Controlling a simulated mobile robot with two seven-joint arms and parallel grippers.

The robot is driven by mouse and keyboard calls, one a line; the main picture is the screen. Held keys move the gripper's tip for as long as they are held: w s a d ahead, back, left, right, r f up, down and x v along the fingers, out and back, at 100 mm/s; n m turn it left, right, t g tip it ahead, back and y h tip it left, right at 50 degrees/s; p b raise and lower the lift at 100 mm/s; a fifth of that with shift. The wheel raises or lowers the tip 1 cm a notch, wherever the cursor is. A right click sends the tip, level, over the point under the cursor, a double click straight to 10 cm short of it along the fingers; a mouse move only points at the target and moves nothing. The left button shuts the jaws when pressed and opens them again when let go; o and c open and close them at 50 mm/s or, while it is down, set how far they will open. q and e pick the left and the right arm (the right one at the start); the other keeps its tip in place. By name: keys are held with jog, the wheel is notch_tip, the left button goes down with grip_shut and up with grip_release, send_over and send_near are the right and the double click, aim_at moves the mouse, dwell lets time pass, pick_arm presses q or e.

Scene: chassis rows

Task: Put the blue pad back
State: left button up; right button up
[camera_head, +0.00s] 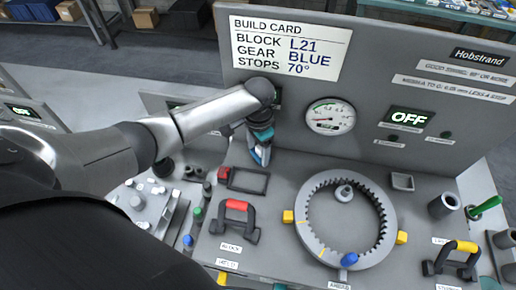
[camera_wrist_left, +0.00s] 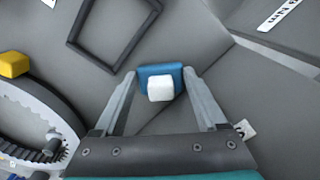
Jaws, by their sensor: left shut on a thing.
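My left gripper (camera_head: 261,148) is in front of the upright panel, fingers pointing down over the grey deck. It is shut on the blue pad (camera_wrist_left: 148,72), which carries a white block on its face in the left wrist view. The pad (camera_head: 256,157) shows only as a small blue patch between the fingers in the head view. An empty dark rectangular frame (camera_head: 247,191) lies on the deck just below and left of the gripper; it also shows in the left wrist view (camera_wrist_left: 74,42). The pad is apart from the frame. My right gripper is not in view.
A large toothed ring (camera_head: 384,205) with yellow blocks and a blue knob lies to the right. A red-topped handle (camera_head: 237,206) stands in front of the frame. Pegs crowd the left. The panel holds a gauge (camera_head: 330,117) and a build card (camera_head: 284,45).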

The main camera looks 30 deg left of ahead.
aim_at(258, 150)
pick_arm(q)
jog(key=o, duration=1.1)
jog(key=shift+r, duration=0.1)
notch_tip(258, 150, up, 12)
jog(key=p, duration=0.1)
